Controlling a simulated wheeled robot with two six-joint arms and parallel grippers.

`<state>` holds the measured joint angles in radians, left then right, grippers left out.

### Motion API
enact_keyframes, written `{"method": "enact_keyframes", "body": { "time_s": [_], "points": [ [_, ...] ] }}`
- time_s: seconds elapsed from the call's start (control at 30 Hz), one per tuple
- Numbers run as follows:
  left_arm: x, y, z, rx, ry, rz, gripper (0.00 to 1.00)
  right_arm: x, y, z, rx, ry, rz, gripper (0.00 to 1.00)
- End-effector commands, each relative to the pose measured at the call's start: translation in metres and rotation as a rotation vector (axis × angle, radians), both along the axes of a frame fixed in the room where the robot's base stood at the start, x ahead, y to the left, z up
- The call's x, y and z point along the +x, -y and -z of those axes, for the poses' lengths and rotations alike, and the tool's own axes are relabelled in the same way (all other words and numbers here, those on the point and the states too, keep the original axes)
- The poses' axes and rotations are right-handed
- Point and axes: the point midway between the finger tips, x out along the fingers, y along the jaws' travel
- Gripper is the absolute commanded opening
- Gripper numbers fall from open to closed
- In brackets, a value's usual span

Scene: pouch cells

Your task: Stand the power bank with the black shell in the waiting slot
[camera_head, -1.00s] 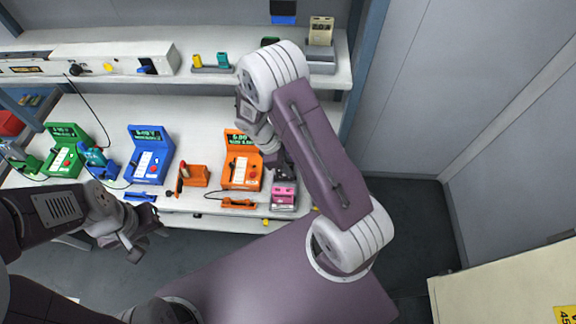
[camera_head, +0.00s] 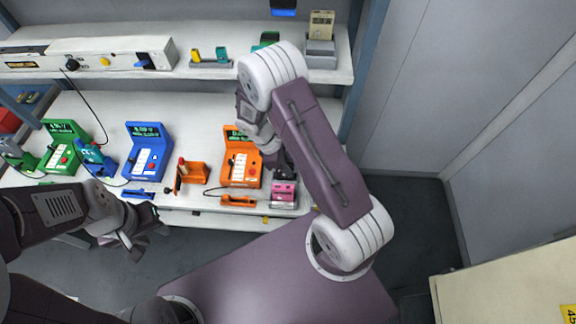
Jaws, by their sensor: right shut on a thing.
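My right gripper (camera_head: 282,171) points down at the right end of the lower bench, just behind a pink block on a grey base (camera_head: 284,194). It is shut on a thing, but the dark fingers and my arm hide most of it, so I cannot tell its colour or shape. I cannot make out a black-shelled power bank for sure. On the upper shelf a cream block stands upright in a grey holder (camera_head: 320,48). I cannot tell which holder is the waiting slot. My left gripper (camera_head: 136,243) hangs in front of the bench, away from everything; its jaw opening is unclear.
Green (camera_head: 62,146), blue (camera_head: 147,152) and orange (camera_head: 241,158) testers stand on the bench. An orange holder (camera_head: 192,175) stands between blue and orange. A long white unit (camera_head: 105,53) and a small rack (camera_head: 210,60) are on the upper shelf. A cream surface (camera_head: 510,290) is at lower right.

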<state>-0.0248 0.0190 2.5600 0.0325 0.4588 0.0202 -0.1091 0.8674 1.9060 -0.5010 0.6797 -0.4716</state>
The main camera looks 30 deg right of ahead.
Motion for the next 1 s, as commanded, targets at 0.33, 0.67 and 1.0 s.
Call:
{"method": "enact_keyframes", "body": {
  "time_s": [0.33,0.67,1.0],
  "points": [
    [0.0,0.0,0.006,0.0,0.0,0.0,0.36,0.0,0.0,0.009,0.0,0.0,0.0,0.0],
    [0.0,0.0,0.011,0.0,0.0,0.0,0.36,0.0,0.0,0.016,0.0,0.0,0.0,0.0],
    [0.0,0.0,0.011,0.0,0.0,0.0,0.36,0.0,0.0,0.016,0.0,0.0,0.0,0.45]
  ]
}}
